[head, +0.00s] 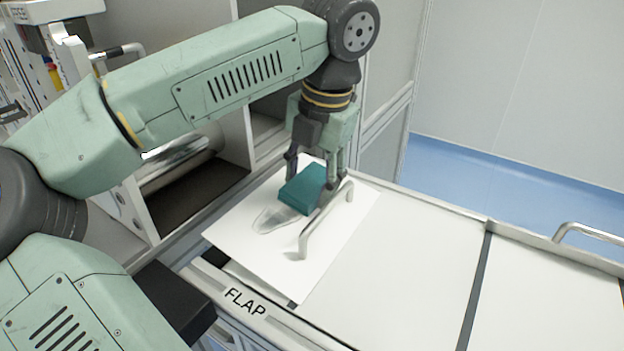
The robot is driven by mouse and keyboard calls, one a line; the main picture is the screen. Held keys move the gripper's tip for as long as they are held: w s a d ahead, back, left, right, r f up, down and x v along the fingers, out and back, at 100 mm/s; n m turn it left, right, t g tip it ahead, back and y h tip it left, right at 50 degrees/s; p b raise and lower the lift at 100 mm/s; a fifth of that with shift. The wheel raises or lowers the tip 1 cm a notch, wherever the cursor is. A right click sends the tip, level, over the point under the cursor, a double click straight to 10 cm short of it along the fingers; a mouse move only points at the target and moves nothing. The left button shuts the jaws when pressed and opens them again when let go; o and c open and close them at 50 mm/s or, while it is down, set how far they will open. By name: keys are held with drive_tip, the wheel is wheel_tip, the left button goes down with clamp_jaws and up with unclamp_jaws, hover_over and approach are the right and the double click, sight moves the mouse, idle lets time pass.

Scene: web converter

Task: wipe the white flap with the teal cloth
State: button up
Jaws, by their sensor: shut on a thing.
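The white flap (265,262) is a flat white panel at the centre of the head view, with a metal bar handle (325,222) on its right part. A grey smudge (283,217) shows on the flap. My gripper (316,180) points down over the far part of the flap and is shut on the teal cloth (303,192), a thick folded block. The cloth is just beyond the smudge and left of the handle, and may cover part of the smudge. I cannot tell whether the cloth touches the flap.
A frame labelled FLAP (245,301) runs along the near edge. White panels (410,265) lie to the right, with another handle (590,232) at far right. A metal roller (180,165) sits in an opening at left. Grey cabinet walls (385,130) rise behind.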

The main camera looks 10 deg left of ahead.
drive_tip(key=shift+w+a+r+p, duration=0.1)
drive_tip(key=shift+w+a+p, duration=0.15)
drive_tip(key=shift+a, duration=0.9)
drive_tip(key=shift+w+a+r+p, duration=0.15)
drive_tip(key=shift+w+a, duration=0.15)
drive_tip(key=shift+a, duration=0.8)
drive_tip(key=shift+s+d+r+p, duration=0.1)
drive_tip(key=shift+d+r+p, duration=0.05)
drive_tip(key=shift+r+p, duration=0.7)
drive_tip(key=shift+d+r+p, duration=0.2)
drive_tip(key=shift+r+p, duration=0.35)
drive_tip(key=shift+r, duration=0.55)
drive_tip(key=shift+s+d+r+p, duration=0.1)
drive_tip(key=shift+d+r+p, duration=0.05)
drive_tip(key=shift+r+p, duration=0.7)
drive_tip(key=shift+r, duration=0.1)
drive_tip(key=shift+d+r+p, duration=0.2)
drive_tip(key=shift+r+p, duration=0.75)
drive_tip(key=shift+r, duration=0.6)
drive_tip(key=shift+f, duration=0.1)
